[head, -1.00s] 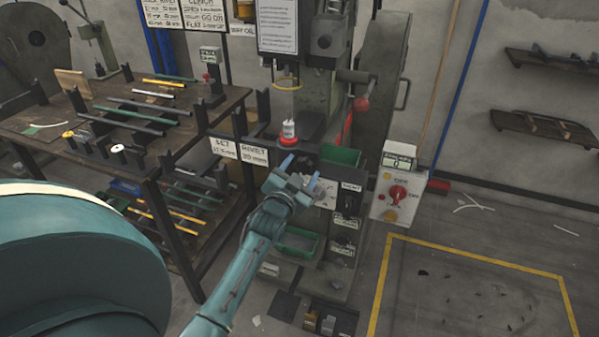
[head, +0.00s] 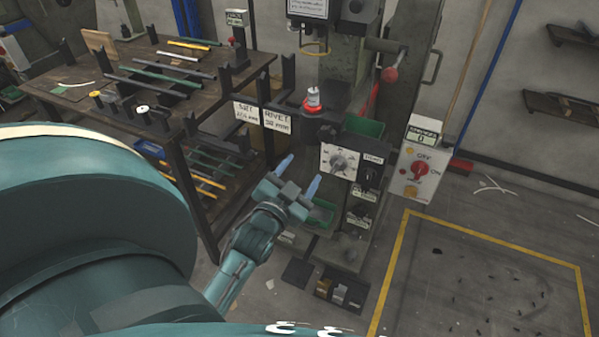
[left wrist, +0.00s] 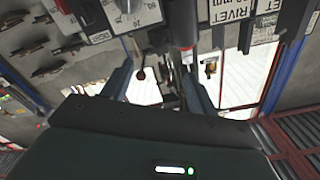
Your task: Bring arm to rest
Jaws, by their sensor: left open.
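My left gripper (head: 297,178) is in front of the rivet press (head: 345,95), lower than its work table. Its two blue-tipped fingers are apart and nothing is between them. The press carries a white dial plate (head: 340,162) and a white piece on a red ring (head: 315,103). In the left wrist view the two fingers (left wrist: 160,88) reach up on either side, with the red part and the RIVET sign (left wrist: 233,12) above. My right gripper is not in view.
A bench (head: 60,88) with rods and spools stands left of the press. A control box (head: 418,168) with a red knob is at the right. A green bin (head: 320,216) sits low behind the gripper. Floor inside the yellow line (head: 490,234) is mostly clear.

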